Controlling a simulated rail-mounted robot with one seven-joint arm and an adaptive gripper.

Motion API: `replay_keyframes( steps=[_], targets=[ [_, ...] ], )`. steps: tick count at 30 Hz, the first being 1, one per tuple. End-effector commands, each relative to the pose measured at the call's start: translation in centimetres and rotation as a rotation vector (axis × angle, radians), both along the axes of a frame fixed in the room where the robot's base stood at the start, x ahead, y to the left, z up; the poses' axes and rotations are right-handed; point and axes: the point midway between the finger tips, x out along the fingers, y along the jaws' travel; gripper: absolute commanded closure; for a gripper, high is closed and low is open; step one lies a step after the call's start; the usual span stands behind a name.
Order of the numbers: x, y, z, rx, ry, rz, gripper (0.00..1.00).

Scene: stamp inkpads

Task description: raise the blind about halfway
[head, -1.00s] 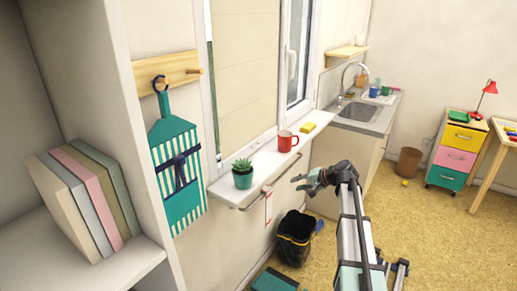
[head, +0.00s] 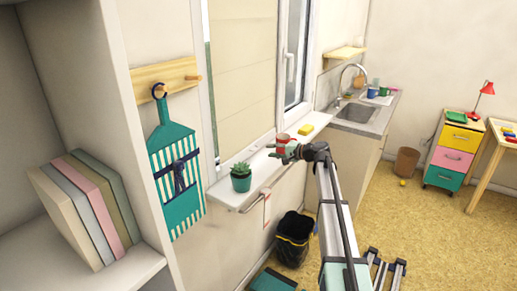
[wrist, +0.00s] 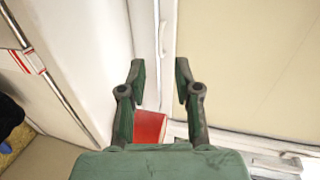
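The cream blind (head: 243,75) covers the left window pane in the head view, down close to the sill. Its top is out of frame. It also fills the upper right of the wrist view (wrist: 250,60). My gripper (head: 277,152) is at the front edge of the sill, beside the red mug (head: 283,140), which it partly hides. In the wrist view my gripper's two fingers (wrist: 160,75) stand apart with nothing between the tips. I cannot tell whether it touches the mug.
On the white sill (head: 225,196) stand a potted succulent (head: 241,178) and a yellow sponge (head: 305,130). A rail (head: 262,190) with a tag runs below it. A red thing, likely the mug, shows behind the fingers (wrist: 150,126). A dark bin (head: 293,240) stands below.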

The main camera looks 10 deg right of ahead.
Motion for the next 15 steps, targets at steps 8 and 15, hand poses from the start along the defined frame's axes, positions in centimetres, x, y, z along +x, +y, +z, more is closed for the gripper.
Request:
replay_keyframes(
  steps=[8, 15],
  targets=[
    [3.5, 3.7, -1.2, 0.0, 0.0, 0.001, 0.67],
    [5.0, 5.3, -1.8, 0.0, 0.0, 0.0, 0.67]
  ],
)
